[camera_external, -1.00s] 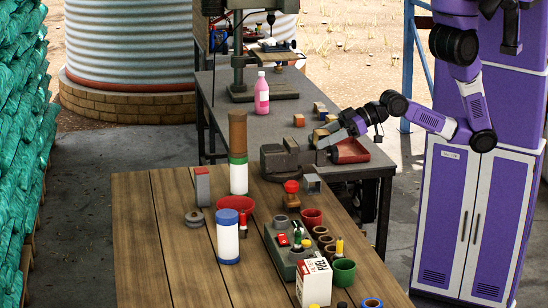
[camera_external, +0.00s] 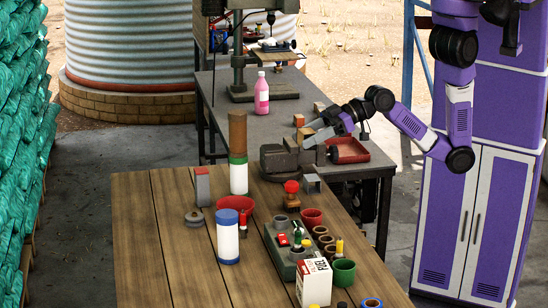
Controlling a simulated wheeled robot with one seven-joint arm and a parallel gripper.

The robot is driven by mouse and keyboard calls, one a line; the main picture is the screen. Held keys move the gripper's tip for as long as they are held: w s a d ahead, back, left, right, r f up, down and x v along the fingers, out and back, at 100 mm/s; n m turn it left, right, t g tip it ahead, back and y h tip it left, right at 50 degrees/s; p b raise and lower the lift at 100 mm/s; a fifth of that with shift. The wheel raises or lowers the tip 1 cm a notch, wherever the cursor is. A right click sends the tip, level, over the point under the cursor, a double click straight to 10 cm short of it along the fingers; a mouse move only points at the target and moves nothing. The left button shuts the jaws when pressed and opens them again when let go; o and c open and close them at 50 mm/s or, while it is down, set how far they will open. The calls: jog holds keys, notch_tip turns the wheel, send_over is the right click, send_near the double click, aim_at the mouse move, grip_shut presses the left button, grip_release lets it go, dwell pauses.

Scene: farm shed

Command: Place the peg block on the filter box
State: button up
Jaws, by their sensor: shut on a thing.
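My gripper (camera_external: 311,137) is at the far work table, just above and right of the grey vice. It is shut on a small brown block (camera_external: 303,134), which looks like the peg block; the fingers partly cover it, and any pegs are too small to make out. The filter box (camera_external: 314,284), white with red and dark print, stands upright at the front of the wooden table, well below and apart from my gripper in the picture.
A grey holder (camera_external: 273,241), red cup (camera_external: 312,218) and green cup (camera_external: 343,272) crowd the filter box.

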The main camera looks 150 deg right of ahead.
jog(key=w+a+r+n+t+y+b, duration=0.1)
jog(key=w+a, duration=0.1)
jog(key=w, duration=0.5)
jog(key=w+a+r+n+y+b, duration=0.1)
jog(key=w+a+r, duration=0.1)
jog(key=w, duration=0.6)
notch_tip(320, 180, up, 9)
jog(key=n+t+y+b, duration=0.2)
jog(key=n+y+b, duration=0.2)
jog(key=n+y, duration=0.25)
send_over(314, 266)
jog(key=shift+m, duration=0.35)
notch_tip(314, 266, down, 23)
jog(key=shift+f+p, duration=0.15)
jog(key=shift+p, duration=0.55)
jog(key=shift+f, duration=0.1)
jog(key=o, duration=1.4)
jog(key=shift+c, duration=0.2)
jog(key=shift+o, duration=0.3)
